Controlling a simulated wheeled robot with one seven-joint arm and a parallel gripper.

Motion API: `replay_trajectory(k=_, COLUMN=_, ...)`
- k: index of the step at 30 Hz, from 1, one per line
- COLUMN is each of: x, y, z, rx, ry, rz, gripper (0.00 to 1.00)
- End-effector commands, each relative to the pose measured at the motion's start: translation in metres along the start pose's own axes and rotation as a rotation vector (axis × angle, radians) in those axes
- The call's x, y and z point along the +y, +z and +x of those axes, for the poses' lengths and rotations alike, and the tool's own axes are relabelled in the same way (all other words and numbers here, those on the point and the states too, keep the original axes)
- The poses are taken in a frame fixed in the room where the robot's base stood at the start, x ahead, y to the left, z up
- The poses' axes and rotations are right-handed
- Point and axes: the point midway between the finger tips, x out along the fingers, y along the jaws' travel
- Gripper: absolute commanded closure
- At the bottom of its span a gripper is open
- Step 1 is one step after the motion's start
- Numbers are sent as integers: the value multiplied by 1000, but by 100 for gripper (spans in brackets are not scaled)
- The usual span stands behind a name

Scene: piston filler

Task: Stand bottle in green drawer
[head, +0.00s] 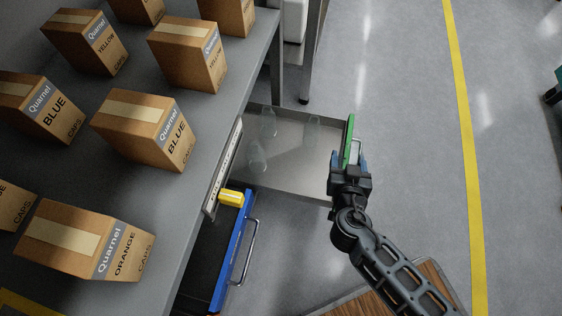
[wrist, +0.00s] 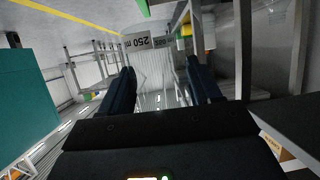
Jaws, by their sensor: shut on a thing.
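The green drawer stands open, with a green front (head: 348,138) and a grey tray (head: 295,172). Several faint clear bottles show inside it, one at the back (head: 268,122), one at the left (head: 257,158) and one at the right (head: 312,128). My gripper (head: 350,158) is at the green front, its fingers to either side of it in the picture. In the wrist view my gripper (wrist: 161,82) has its fingers well apart, with a clear, ribbed shape between them that looks like a see-through bottle (wrist: 162,72). Its outline and base are hard to make out.
The table at the left carries several cartons, such as a BLUE CAPS box (head: 147,127) and an ORANGE CAPS box (head: 90,240). A blue-fronted drawer (head: 233,252) with a handle is below the green one, beside a yellow part (head: 231,198).

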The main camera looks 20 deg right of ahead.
Motion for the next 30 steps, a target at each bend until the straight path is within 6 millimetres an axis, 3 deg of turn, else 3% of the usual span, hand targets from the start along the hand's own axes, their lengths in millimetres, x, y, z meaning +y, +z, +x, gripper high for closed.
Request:
replay_trajectory(k=1, x=2, y=17, z=7, rx=1, ry=12, rz=6, gripper=67)
replay_trajectory(k=3, x=5, y=23, z=10, rx=2, ry=30, rz=13, gripper=67)
replay_trajectory(k=11, x=6, y=33, z=15, rx=0, ry=57, rz=25, gripper=67)
replay_trajectory(k=24, x=-77, y=75, z=49, rx=1, ry=56, rz=25, gripper=67)
replay_trajectory(k=30, x=-101, y=85, z=58, rx=1, ry=57, rz=25, gripper=67)
